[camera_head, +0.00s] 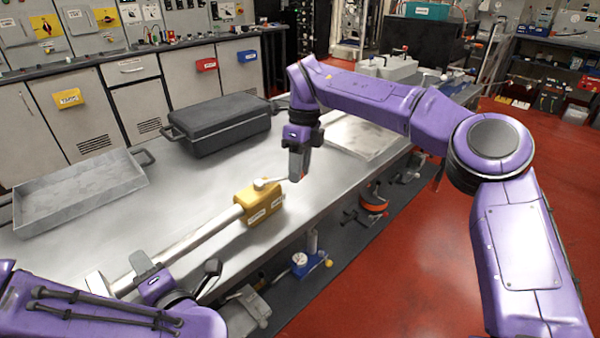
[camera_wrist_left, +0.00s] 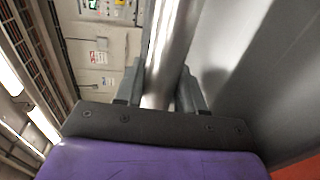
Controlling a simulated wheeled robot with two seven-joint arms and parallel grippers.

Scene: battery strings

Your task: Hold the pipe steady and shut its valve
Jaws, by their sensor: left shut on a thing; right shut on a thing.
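A pale metal pipe (camera_head: 190,241) lies along the bench's front side, running from lower left up to a yellow valve block (camera_head: 262,203). A light-coloured valve handle (camera_head: 266,184) sticks out from the top of the block toward the right. My left gripper (camera_head: 146,268) is shut around the pipe near its lower-left end. In the left wrist view the pipe (camera_wrist_left: 168,50) passes between the two fingers (camera_wrist_left: 160,90). My right gripper (camera_head: 296,178) points down, shut on the outer end of the handle; its fingertips partly hide that end.
A grey open tray (camera_head: 75,207) and a dark lidded case (camera_head: 220,125) stand at the back of the metal bench (camera_head: 95,250). A pale flat plate (camera_head: 365,138) lies to the right. A blue-based gauge device (camera_head: 303,260) is below the bench's front edge.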

